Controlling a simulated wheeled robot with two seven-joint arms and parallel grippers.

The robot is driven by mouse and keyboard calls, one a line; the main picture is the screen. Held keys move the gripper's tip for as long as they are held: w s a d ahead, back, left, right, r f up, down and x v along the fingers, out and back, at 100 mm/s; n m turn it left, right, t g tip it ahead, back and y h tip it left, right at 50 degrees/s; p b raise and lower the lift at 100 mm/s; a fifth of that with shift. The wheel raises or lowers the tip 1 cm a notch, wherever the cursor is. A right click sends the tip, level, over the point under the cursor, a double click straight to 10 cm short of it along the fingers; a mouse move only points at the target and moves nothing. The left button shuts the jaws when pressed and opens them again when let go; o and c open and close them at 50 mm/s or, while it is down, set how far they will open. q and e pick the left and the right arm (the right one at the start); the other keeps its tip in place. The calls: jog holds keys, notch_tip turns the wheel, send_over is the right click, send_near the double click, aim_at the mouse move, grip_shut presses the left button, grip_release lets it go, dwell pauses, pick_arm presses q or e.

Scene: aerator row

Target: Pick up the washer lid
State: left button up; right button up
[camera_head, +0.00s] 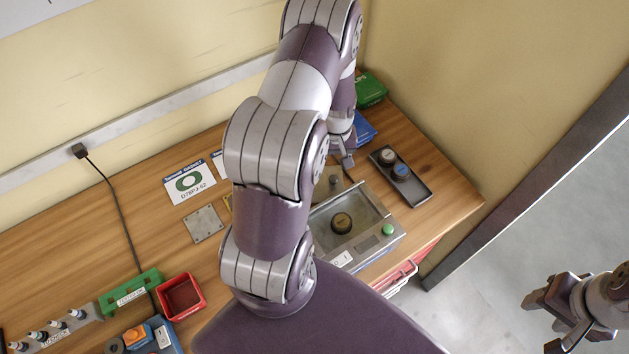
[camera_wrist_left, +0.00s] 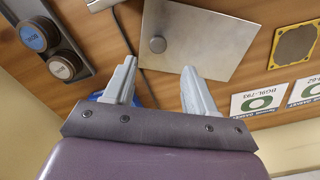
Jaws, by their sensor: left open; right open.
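The washer lid (camera_wrist_left: 200,35) is a flat grey metal plate with a small round knob (camera_wrist_left: 158,44). It lies on the wooden table; in the head view only part of it (camera_head: 328,184) shows beside my left arm. My left gripper (camera_wrist_left: 159,67) is open and empty, its fingers pointing at the lid, with the knob ahead between the tips. In the head view it (camera_head: 345,158) is partly hidden. The washer (camera_head: 375,243) is a grey box with a green button and a dark round part inside. My right gripper (camera_head: 544,322) is open over the floor, far from the table.
A dark tray (camera_head: 416,192) with two round caps lies right of the lid in the head view. Blue (camera_head: 364,129) and green (camera_head: 370,88) boxes stand behind. A red bin (camera_head: 181,297) and a cap rack (camera_head: 55,333) are at the left. My left arm hides the table's middle.

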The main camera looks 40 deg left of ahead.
aim_at(334, 177)
pick_arm(q)
jog(key=f, duration=0.1)
jog(key=f+p, duration=0.2)
jog(key=shift+s+d+f, duration=0.15)
jog(key=shift+s+d, duration=0.15)
jog(key=shift+d, duration=0.1)
notch_tip(334, 177, down, 3)
jog(key=shift+w+d+r, duration=0.1)
jog(key=shift+r, duration=0.1)
jog(key=shift+w+f, duration=0.1)
jog(key=shift+f, duration=0.1)
jog(key=shift+r, duration=0.1)
grip_shut()
